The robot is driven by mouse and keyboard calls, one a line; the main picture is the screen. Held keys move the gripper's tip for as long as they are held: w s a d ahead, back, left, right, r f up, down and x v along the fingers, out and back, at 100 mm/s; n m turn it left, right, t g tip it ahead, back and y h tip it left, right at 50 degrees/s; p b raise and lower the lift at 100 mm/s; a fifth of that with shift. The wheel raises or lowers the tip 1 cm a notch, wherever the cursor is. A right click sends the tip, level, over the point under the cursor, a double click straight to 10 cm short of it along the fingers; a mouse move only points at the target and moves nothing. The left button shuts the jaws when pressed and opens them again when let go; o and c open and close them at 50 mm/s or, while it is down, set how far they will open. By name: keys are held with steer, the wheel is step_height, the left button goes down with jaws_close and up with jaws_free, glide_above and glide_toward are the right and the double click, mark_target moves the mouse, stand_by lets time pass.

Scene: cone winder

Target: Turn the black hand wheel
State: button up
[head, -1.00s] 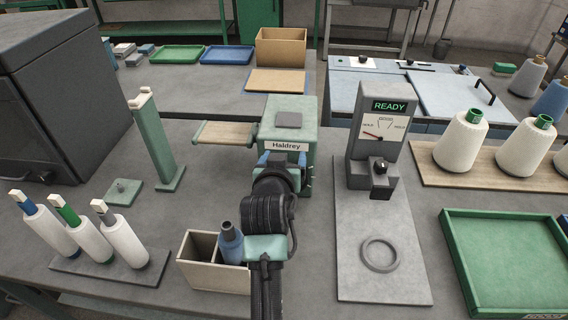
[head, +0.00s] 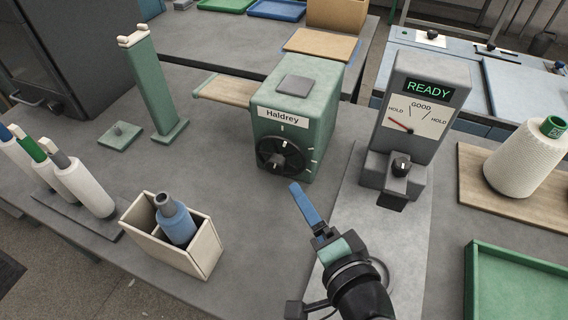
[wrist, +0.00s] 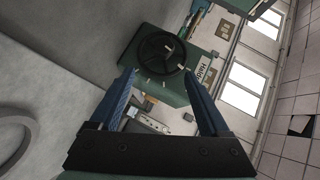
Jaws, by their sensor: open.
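The black hand wheel (head: 280,156) is on the front face of the green box labelled Haldrey (head: 311,110). A light mark shows near its hub, and white ticks surround it on the box. In the wrist view the hand wheel (wrist: 161,53) shows whole, beyond and between my fingertips. My gripper (head: 296,186) has blue fingers and is in front of the box, to the right of and below the wheel in the head view. In the wrist view my gripper (wrist: 160,78) is open and empty, its fingers apart from the wheel.
A grey gauge stand (head: 415,120) reading READY stands right of the box. A divided bin (head: 207,258) with a blue cone is at the front left. A green post (head: 150,85) and white bobbins (head: 82,184) stand farther left. A green tray (head: 520,270) is at the right.

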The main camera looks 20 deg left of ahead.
mark_target(278, 169)
steer(key=x, duration=1.2)
steer(key=shift+a+b, duration=0.3)
steer(key=shift+a, duration=0.15)
steer(key=shift+r, duration=0.1)
